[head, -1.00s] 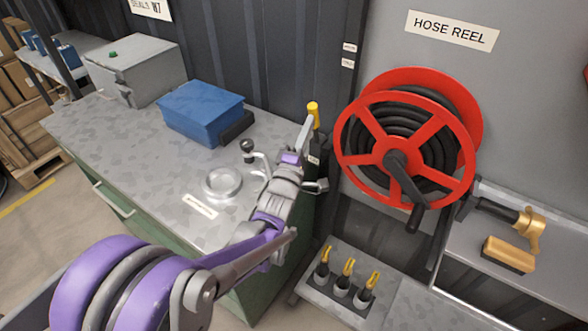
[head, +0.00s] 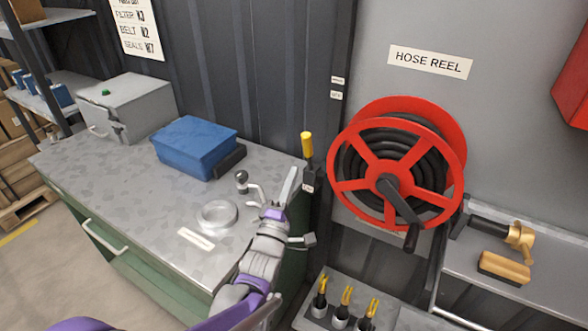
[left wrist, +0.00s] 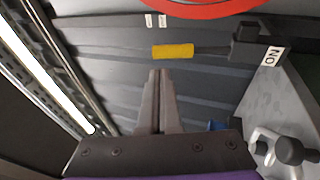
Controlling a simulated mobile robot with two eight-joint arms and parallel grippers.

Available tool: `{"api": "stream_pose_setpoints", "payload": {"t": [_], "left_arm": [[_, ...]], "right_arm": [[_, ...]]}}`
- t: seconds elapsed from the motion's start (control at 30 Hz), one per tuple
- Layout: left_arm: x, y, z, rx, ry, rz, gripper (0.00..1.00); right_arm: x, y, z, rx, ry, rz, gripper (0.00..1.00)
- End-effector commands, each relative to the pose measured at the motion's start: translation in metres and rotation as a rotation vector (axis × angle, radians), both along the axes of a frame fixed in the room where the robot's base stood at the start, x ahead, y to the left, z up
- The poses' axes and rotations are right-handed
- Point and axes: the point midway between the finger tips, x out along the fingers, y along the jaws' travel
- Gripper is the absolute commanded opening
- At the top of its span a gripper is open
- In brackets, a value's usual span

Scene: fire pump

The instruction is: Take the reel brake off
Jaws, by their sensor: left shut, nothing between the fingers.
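The reel brake appears to be the lever with a yellow grip (head: 306,145) on a dark shaft, left of the red hose reel (head: 345,187). It stands upright in the head view. The left wrist view shows its yellow grip (left wrist: 173,51) and the black block (left wrist: 248,42) at its base, with a white label reading "NO" or "ON". My left gripper (head: 291,178) is shut and empty. Its tip is just left of and below the yellow grip in the head view. In the left wrist view the shut fingers (left wrist: 156,78) point at the grip, with a visible gap. My right gripper is out of view.
A green workbench (head: 130,205) stands left, carrying a blue box (head: 193,145), a grey case (head: 125,105) and a round dish (head: 217,214). Several yellow-tipped tools stand in a low rack (head: 315,311). A brass nozzle (head: 519,238) and a brush (head: 503,268) lie on the right shelf.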

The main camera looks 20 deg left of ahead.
Motion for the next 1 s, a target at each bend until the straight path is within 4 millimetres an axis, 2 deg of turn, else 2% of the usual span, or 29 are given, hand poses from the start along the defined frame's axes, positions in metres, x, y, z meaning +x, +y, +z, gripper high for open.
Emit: {"api": "stream_pose_setpoints", "payload": {"t": [0.03,0.2,0.4,1.0], "left_arm": [[-0.012,-0.002,-0.005,0.0,0.001,0.0,0.0],[-0.045,-0.005,-0.013,0.0,0.001,0.0,0.0],[-0.064,-0.008,-0.018,0.001,0.001,0.0,0.0],[-0.068,-0.008,-0.019,0.002,0.003,0.0,0.0]], "right_arm": [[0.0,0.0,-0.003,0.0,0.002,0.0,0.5],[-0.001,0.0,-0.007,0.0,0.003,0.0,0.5],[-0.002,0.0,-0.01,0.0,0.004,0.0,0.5],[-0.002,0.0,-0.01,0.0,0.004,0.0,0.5]]}}
